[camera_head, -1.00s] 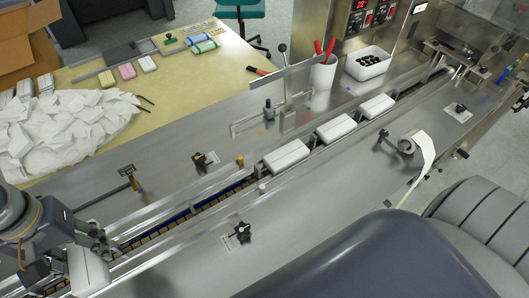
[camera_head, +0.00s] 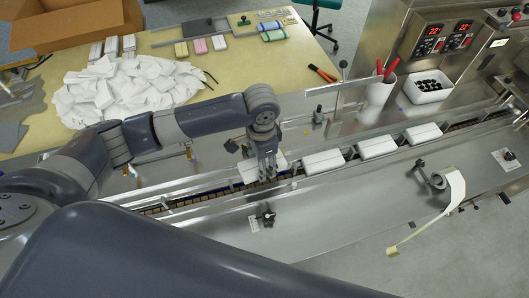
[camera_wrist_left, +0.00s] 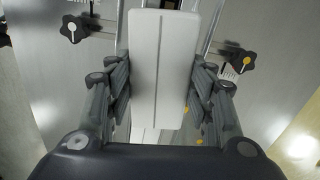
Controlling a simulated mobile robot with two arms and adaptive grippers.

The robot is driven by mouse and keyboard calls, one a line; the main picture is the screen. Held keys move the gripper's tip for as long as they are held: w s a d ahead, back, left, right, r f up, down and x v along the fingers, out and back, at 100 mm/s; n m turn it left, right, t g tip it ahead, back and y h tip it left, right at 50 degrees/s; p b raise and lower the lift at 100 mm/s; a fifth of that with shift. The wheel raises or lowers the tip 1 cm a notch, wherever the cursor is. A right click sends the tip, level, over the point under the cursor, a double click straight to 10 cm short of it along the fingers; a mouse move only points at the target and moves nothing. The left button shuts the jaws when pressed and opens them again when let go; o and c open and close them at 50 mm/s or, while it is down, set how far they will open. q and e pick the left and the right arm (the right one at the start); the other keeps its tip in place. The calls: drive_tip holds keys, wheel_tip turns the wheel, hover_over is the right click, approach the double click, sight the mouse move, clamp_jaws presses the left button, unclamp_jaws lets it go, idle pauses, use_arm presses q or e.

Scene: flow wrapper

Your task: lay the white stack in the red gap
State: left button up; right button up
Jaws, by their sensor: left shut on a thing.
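My left gripper (camera_head: 266,176) is shut on a white stack (camera_head: 246,172), with a finger on each long side. In the left wrist view the stack (camera_wrist_left: 162,70) is a long white block between the fingers. It is over the conveyor channel (camera_head: 205,195), lined up with a row of white stacks, just left of the nearest one (camera_head: 323,161). Two more lie further right, at the middle (camera_head: 377,147) and far end (camera_head: 424,133). I cannot tell whether the held stack touches the channel floor. No red-marked gap shows; the arm hides part of the channel. My right gripper is not in view.
Metal rails flank the channel, with black clamp knobs (camera_head: 265,214) on the near plate. A white pile (camera_head: 125,90) lies on the yellow table. A white cup (camera_head: 379,91) with red-handled tools and a white bin (camera_head: 428,90) stand behind the channel.

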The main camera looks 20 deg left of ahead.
use_arm(q)
drive_tip(key=shift+w+f+m, duration=0.1)
drive_tip(key=shift+f+m, duration=0.1)
drive_tip(key=shift+m, duration=0.2)
drive_tip(key=shift+w+d+f, duration=0.1)
drive_tip(key=shift+f, duration=0.15)
drive_tip(key=shift+f+m, duration=0.2)
drive_tip(key=shift+m, duration=0.1)
drive_tip(key=shift+f+b, duration=0.95)
wheel_tip(320, 180, down, 4)
drive_tip(key=b, duration=0.4)
drive_tip(key=shift+b, duration=0.3)
drive_tip(key=shift+p, duration=0.4)
drive_tip(key=shift+f, duration=0.25)
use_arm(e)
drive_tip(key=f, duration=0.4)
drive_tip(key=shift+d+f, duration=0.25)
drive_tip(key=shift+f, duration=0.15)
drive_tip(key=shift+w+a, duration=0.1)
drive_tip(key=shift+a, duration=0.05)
